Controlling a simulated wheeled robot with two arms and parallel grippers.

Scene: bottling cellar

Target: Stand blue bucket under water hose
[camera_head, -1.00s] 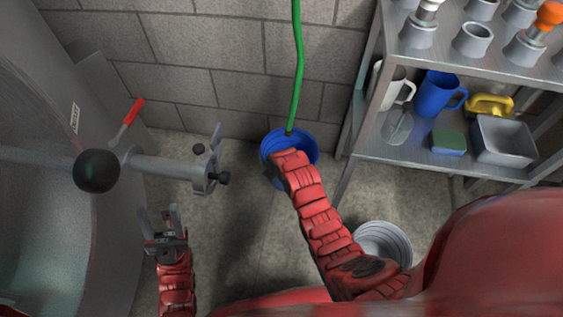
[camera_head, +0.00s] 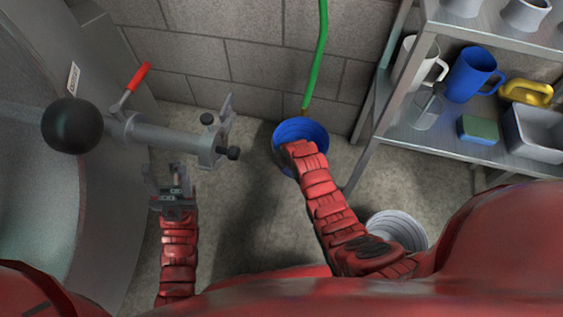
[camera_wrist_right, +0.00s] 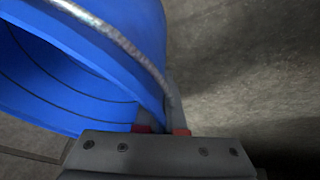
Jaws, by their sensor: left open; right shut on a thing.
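The blue bucket (camera_head: 301,131) is at the back near the wall; its open top shows in the head view. The green water hose (camera_head: 317,60) hangs down, its lower end showing just behind the bucket's far rim. My right arm reaches over the bucket's near side and hides part of it. My right gripper (camera_wrist_right: 160,128) is shut on the rim area of the blue bucket, which also shows in the right wrist view (camera_wrist_right: 70,65). My left gripper (camera_head: 165,182) is open and empty, below the valve pipe.
A metal tank with a pipe, a red-handled valve (camera_head: 131,87) and a black ball knob (camera_head: 72,125) stands at left. A metal shelf (camera_head: 400,132) with a blue jug (camera_head: 470,75) is at right. A pale grey bucket (camera_head: 402,230) stands on the floor beside my right arm.

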